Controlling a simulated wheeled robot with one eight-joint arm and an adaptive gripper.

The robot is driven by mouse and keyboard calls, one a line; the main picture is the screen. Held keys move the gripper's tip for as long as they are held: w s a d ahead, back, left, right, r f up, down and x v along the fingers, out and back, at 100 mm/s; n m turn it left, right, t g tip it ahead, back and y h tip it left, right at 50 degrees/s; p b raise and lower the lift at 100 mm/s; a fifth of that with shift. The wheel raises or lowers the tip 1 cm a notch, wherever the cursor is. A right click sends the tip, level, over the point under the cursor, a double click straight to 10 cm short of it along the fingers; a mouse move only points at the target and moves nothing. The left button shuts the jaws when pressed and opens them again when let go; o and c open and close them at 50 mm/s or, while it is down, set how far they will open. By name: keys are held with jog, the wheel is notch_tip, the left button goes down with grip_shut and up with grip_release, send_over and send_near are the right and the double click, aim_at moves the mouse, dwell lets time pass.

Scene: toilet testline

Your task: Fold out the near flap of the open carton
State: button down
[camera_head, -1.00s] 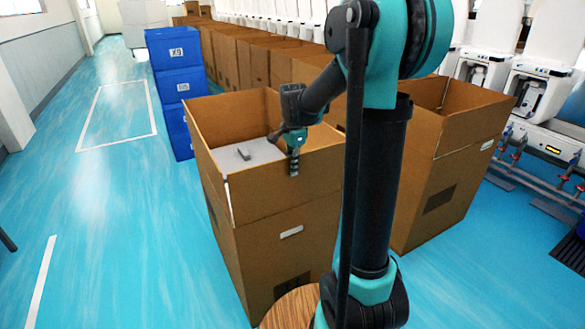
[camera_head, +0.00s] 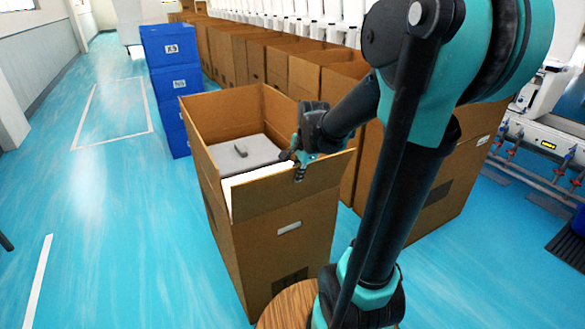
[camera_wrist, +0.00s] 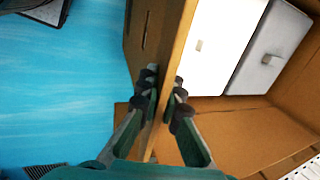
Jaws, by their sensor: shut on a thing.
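The open brown carton (camera_head: 270,250) stands in the middle of the head view with its flaps up. Its near flap (camera_head: 262,197) leans outward from the opening. My gripper (camera_head: 299,172) is at the top edge of this flap, toward its right end. In the wrist view my gripper (camera_wrist: 164,95) has one finger on each side of the flap (camera_wrist: 171,45) and is shut on it. Inside the carton lie a grey block (camera_head: 245,152) and a white surface nearer the flap. The flap's fold line is partly hard to make out.
Blue stacked crates (camera_head: 176,85) stand behind the carton on the left. More open brown cartons stand behind and to the right, partly hidden by my arm. A round wooden top (camera_head: 287,308) is close in front of the carton. The blue floor on the left (camera_head: 110,220) is clear.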

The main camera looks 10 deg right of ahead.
jog(key=s+d+f+t+y, duration=0.1)
jog(key=s+d+f+t, duration=0.2)
jog(key=s+f, duration=0.3)
jog(key=shift+s+f+t, duration=0.4)
jog(key=shift+s, duration=1.05)
jog(key=c, duration=1.8)
grip_release()
jog(key=shift+o, duration=0.5)
jog(key=shift+w, duration=0.1)
jog(key=shift+r, duration=0.1)
jog(key=v, duration=0.7)
jog(key=shift+s, duration=0.2)
